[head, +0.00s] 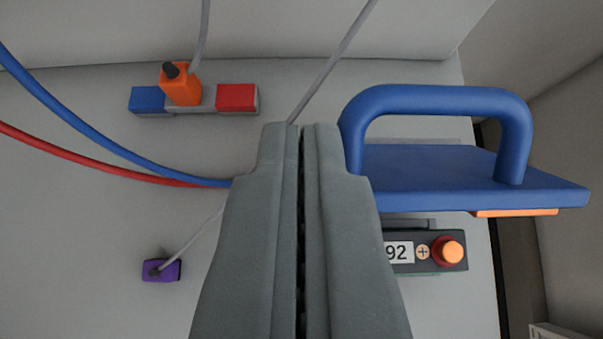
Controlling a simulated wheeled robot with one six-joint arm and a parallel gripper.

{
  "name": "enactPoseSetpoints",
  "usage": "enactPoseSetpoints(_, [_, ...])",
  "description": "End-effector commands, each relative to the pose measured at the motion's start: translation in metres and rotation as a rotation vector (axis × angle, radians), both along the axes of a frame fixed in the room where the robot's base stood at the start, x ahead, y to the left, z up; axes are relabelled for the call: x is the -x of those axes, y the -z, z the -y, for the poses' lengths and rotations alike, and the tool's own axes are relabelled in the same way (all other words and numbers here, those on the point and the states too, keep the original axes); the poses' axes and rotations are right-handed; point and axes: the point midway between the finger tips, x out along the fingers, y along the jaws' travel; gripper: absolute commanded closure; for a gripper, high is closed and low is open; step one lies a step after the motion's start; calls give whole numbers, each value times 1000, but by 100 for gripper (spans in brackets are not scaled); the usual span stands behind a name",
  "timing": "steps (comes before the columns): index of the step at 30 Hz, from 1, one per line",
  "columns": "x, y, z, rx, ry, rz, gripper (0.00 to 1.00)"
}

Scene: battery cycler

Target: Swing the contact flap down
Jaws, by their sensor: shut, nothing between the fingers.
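The contact flap (430,172) is a blue plate with a thick blue loop handle (440,98) on top and an orange strip (515,212) under its front right edge. It stands out above a dark cell holder (425,266) with a "92" label and an orange-red round end, so it looks raised. My gripper (303,130) is shut and empty. Its fingertips are just left of the handle's left leg in the picture; I cannot tell whether they touch it. My fingers hide the flap's left end and the left part of the holder.
Blue (90,128) and red (85,153) cables run from the left behind my gripper. A block with blue and red ends (236,98) holds an orange plug (180,86). A purple plug (161,271) on a grey cord lies lower left. A dark gap (503,270) and wall edge are at right.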

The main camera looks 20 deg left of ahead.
Motion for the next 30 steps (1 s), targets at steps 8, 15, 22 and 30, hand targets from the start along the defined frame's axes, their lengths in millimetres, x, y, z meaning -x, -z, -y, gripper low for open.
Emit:
enactPoseSetpoints(8, [19, 15, 7, -82, 3, 223, 100])
enactPoseSetpoints(15, [31, 29, 11, -150, 3, 420, 100])
enactPoseSetpoints(22, [39, 43, 14, -210, 1, 593, 100])
enactPoseSetpoints(30, [44, 55, 15, -248, -1, 711, 100])
